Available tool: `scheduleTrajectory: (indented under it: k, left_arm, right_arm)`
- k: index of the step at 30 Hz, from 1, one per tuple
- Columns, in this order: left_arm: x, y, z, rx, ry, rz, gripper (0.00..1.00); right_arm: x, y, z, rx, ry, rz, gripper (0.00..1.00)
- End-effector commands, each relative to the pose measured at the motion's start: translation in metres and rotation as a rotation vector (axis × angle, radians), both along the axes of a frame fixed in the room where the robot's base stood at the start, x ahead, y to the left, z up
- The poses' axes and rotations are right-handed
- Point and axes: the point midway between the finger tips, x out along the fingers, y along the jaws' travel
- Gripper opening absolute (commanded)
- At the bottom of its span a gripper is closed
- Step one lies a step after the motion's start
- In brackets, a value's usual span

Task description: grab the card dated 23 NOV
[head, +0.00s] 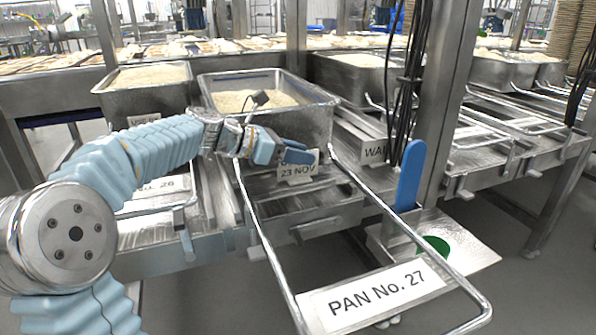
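The white card reading 23 NOV (298,172) stands upright at the front of the rice pan (315,125) in the middle. Its upper line is partly covered by my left gripper (300,152). The blue fingers of that gripper reach in from the left and overlap the card's top edge in the picture. I cannot tell whether they touch it or are closed on it. My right gripper is not in the picture.
A metal frame labelled PAN No. 27 (377,297) extends toward me below the card. Another rice pan (150,90) stands to the left. A blue upright handle (409,176), a steel post (444,100) and hanging black cables (407,80) are to the right.

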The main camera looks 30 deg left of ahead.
Motion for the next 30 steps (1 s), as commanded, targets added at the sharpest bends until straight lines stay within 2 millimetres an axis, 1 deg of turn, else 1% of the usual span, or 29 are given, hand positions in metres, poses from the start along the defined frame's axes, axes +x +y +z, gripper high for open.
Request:
scheduleTrajectory:
  k: [4, 5, 9, 11, 12, 23, 26, 29, 30]
  left_arm:
    - [0.0, 0.0, 0.0, 0.0, 0.0, 0.0, 0.35]
    - [0.0, 0.0, 0.0, 0.0, 0.0, 0.0, 0.34]
    - [0.0, 0.0, 0.0, 0.0, 0.0, 0.0, 0.12]
    - [0.0, 0.0, 0.0, 0.0, 0.0, 0.0, 0.03]
    - [0.0, 0.0, 0.0, 0.0, 0.0, 0.0, 0.0]
    - [0.0, 0.0, 0.002, 0.0, 0.0, 0.0, 0.0]
    - [0.0, 0.0, 0.008, 0.0, -0.001, 0.0, 0.0]
    - [0.0, 0.0, 0.02, 0.001, -0.003, -0.001, 0.0]
    - [0.0, 0.0, 0.028, 0.002, -0.003, 0.0, 0.0]
  right_arm:
    - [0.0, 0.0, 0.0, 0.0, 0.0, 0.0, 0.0]
    - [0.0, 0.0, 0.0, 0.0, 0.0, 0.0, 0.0]
    - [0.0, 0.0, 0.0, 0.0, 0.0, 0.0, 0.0]
    - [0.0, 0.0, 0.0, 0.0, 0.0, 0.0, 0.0]
    - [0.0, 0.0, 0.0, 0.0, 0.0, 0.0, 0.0]
    - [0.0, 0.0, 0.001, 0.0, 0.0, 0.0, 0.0]
    - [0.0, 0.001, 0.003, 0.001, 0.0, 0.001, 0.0]
    - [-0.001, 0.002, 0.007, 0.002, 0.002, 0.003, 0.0]
    - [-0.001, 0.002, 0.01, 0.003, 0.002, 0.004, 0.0]
